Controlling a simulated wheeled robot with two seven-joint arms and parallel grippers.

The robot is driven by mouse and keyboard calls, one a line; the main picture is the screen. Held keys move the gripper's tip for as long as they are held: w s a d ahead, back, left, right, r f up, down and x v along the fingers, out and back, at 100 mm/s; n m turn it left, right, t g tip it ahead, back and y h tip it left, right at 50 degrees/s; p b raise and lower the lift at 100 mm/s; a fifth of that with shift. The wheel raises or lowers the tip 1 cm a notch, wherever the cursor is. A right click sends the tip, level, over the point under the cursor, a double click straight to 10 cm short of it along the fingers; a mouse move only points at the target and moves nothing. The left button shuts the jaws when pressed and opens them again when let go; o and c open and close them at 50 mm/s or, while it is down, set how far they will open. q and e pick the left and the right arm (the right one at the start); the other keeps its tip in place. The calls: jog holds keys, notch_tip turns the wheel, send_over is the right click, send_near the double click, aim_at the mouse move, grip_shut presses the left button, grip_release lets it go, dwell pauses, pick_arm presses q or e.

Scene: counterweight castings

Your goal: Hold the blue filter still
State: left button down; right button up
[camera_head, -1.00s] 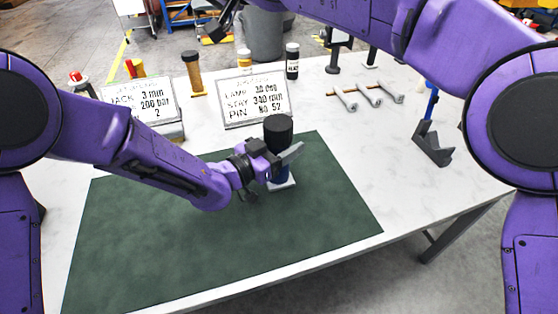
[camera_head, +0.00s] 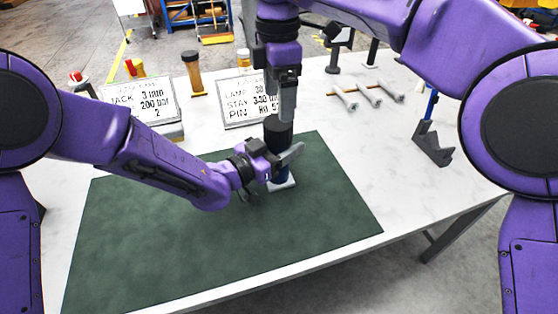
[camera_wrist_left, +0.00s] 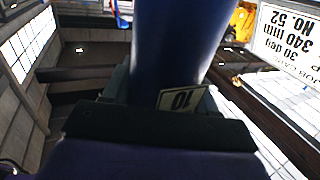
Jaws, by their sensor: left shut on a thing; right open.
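The blue filter (camera_head: 279,174) stands upright on a small pale base (camera_head: 284,187) on the green mat (camera_head: 200,240), with a black cylindrical top (camera_head: 279,137). My left gripper (camera_head: 280,160) is shut on the filter from the left, at its middle. In the left wrist view the filter's dark blue body (camera_wrist_left: 180,45) rises close in front of the camera, and a small tag reading 10 (camera_wrist_left: 181,98) shows at its foot. My right gripper (camera_head: 280,112) points down from above at the black top, open; its fingers hide part of the top. Whether they touch it I cannot tell.
Two printed boards (camera_head: 141,100) (camera_head: 240,104) stand behind the mat, the right one partly hidden by my right arm. Pale rods on a rack (camera_head: 367,97) and a dark grey notched block (camera_head: 432,145) lie to the right. The mat's front is clear.

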aim_at(278, 127)
notch_tip(278, 127, down, 8)
dwell(0.5)
jog(key=shift+c, duration=0.3)
jog(key=c, duration=1)
jog(key=m, duration=0.3)
jog(key=o, duration=1.2)
jog(key=shift+c, duration=0.2)
